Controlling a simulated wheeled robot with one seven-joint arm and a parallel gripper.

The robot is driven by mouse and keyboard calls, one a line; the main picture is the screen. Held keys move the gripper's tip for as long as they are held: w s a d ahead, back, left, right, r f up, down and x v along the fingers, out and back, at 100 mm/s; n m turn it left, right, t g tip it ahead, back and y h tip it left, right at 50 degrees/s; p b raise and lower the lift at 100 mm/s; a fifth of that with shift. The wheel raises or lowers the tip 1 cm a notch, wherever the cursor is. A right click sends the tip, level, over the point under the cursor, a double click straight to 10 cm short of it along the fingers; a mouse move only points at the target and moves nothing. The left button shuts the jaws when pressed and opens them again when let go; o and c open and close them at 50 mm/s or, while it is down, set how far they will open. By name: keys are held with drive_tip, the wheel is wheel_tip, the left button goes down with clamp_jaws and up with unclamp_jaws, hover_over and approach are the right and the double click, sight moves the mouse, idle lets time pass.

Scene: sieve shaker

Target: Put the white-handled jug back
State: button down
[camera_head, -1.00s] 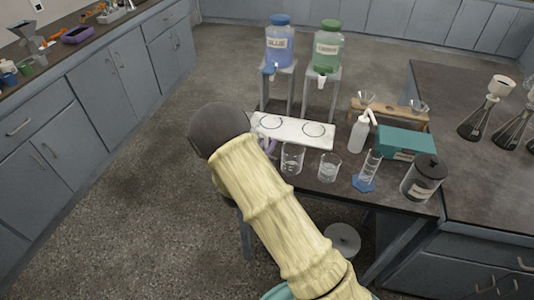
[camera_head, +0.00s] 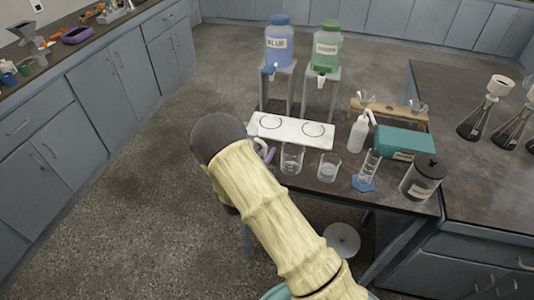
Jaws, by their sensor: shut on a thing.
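My arm in its cream sleeve crosses the middle of the view and ends in a dark rounded joint at the left end of the table. My gripper is hidden behind this arm, so its fingers and hold do not show. A small curved white piece (camera_head: 261,145) shows just right of the sleeve, at the table's left end. It looks like part of a white handle; the jug's body is hidden. A purple curved piece (camera_head: 268,155) shows beside it. I cannot tell whether either piece is held or stands on the table.
A white board (camera_head: 290,130) with two ringed spots lies behind, below blue (camera_head: 279,45) and green (camera_head: 326,50) dispensers on stands. Two glass beakers (camera_head: 291,159) (camera_head: 328,168), a measuring cylinder (camera_head: 368,168), a wash bottle (camera_head: 359,133) and a dark-lidded jar (camera_head: 422,180) crowd the right side.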

drive_tip(key=c, duration=1.5)
unclamp_jaws()
drive_tip(key=shift+r, duration=0.1)
drive_tip(key=b+v, duration=0.1)
drive_tip(key=v, duration=1.1)
